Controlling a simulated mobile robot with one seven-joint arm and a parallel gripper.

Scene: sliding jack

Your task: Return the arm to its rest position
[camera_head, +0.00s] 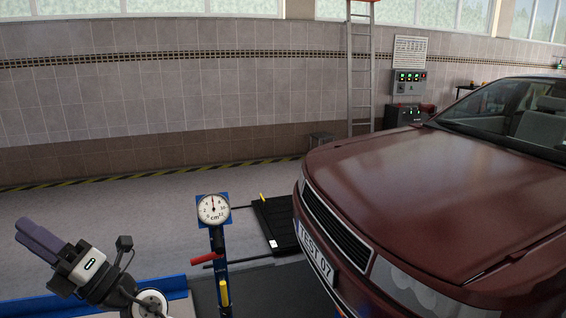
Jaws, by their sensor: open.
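My gripper (38,240) is at the lower left, at the end of my arm, with its dark purple-grey fingers pointing up and left. It is open, holds nothing I can see, and is apart from everything around it. To its right stands a blue post with a round white dial gauge (213,209) marked in cm. A red handle (206,257) sticks out to the left of the post, and a yellow handle (224,292) sits lower on it. The lower part of my arm is cut off by the picture's bottom edge.
A dark red car (430,190) with a "TEST 07" plate fills the right side. A black plate (277,222) lies on the floor before it. A blue rail (60,306) runs along the bottom left. A ladder (361,75) and control box (409,80) are at the tiled wall. The left floor is clear.

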